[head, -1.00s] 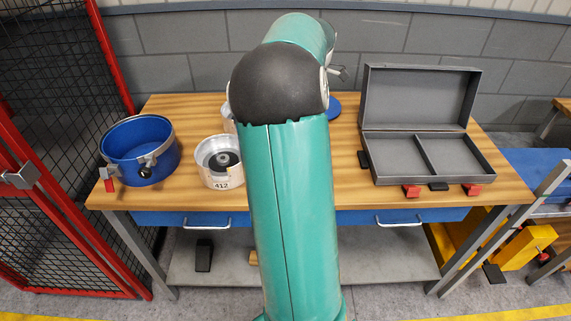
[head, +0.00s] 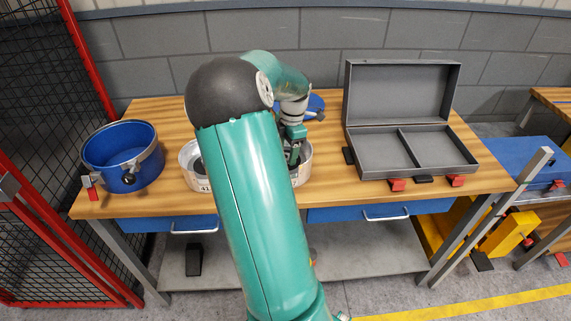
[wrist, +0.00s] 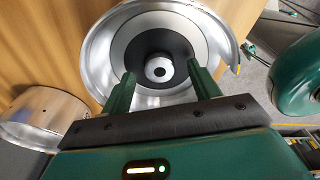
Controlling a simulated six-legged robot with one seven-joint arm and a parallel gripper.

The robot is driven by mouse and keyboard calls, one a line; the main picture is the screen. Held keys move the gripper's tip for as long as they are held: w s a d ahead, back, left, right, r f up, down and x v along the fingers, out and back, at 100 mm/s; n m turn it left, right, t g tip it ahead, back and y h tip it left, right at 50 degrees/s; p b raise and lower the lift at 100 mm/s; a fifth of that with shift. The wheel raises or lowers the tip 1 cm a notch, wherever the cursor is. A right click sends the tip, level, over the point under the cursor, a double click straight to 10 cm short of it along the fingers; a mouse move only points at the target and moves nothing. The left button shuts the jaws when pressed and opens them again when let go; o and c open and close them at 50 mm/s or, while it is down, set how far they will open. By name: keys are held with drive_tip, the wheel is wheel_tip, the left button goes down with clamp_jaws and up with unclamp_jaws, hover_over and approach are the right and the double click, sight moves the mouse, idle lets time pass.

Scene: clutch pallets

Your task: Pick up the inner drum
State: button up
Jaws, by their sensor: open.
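Two silver drums stand on the workbench. The left drum (head: 191,176) carries a partly hidden number, and my arm covers much of it. The right drum (head: 304,173) is also partly hidden behind my arm and gripper. In the wrist view, a silver drum (wrist: 103,52) fills the upper middle, with a dark ring and a small round hub inside. I cannot tell for sure which drum is the inner one. My gripper (wrist: 162,76) is open and empty, its two green fingers on either side of the hub in this view. Whether the fingertips are inside the drum is unclear.
A blue drum with clamps (head: 122,160) stands at the bench's left end. A blue disc (head: 314,104) lies behind my gripper. An open grey case (head: 408,150) with two compartments sits on the right. Another silver drum wall (wrist: 45,112) shows left in the wrist view.

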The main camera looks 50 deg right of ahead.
drive_tip(key=shift+w+a+f, duration=0.1)
drive_tip(key=shift+f, duration=0.45)
drive_tip(key=shift+c, duration=0.2)
clamp_jaws()
drive_tip(key=shift+r, duration=0.15)
